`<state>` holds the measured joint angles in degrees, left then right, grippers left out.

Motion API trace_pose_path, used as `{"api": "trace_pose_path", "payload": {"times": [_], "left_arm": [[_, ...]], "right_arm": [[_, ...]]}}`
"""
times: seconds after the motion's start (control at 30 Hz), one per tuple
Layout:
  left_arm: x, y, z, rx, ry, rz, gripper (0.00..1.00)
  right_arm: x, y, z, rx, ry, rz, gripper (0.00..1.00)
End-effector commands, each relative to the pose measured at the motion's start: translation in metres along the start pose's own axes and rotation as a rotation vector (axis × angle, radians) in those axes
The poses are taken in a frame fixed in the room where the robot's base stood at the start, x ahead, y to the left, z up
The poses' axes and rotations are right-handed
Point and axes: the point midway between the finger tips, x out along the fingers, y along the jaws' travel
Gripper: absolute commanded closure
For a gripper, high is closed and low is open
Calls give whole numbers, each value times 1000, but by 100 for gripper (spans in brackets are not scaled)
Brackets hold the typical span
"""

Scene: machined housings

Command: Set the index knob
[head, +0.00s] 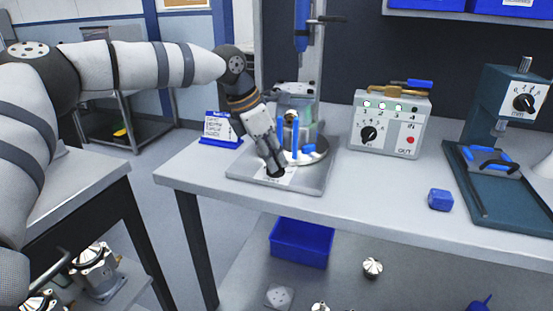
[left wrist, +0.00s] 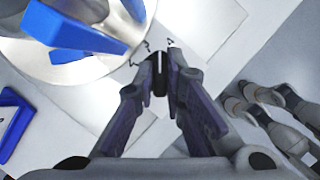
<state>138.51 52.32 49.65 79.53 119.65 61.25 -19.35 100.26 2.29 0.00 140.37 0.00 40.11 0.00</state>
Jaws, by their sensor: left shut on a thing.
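The black index knob (left wrist: 159,75) sits on the pale base plate (head: 238,174) of the fixture, with a white line on its top. A white label with small dark marks lies around it; I cannot read the marks surely. My left gripper (head: 277,167) reaches down to the plate's front part. In the left wrist view my left gripper (left wrist: 159,84) is shut on the knob, one finger on each side. In the head view the fingers largely hide the knob. My right gripper is in neither view.
Behind the gripper stands the fixture's round table with blue clamps (head: 295,137) and a column with a blue tool (head: 302,27). A blue-framed card (head: 219,129) stands left. A control box (head: 391,122) and a blue block (head: 440,200) are right. The front bench between is clear.

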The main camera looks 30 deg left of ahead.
Motion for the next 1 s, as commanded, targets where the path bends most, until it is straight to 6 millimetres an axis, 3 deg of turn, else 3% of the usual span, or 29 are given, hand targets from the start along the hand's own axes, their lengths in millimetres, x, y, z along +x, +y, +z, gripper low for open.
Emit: {"api": "trace_pose_path", "payload": {"times": [0.03,0.43,1.0], "left_arm": [[8,0,-4,27,12,-22,100],[6,1,-4,240,12,-107,100],[5,0,-3,298,13,-131,100]], "right_arm": [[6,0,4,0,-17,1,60],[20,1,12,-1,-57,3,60],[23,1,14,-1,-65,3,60]]}}
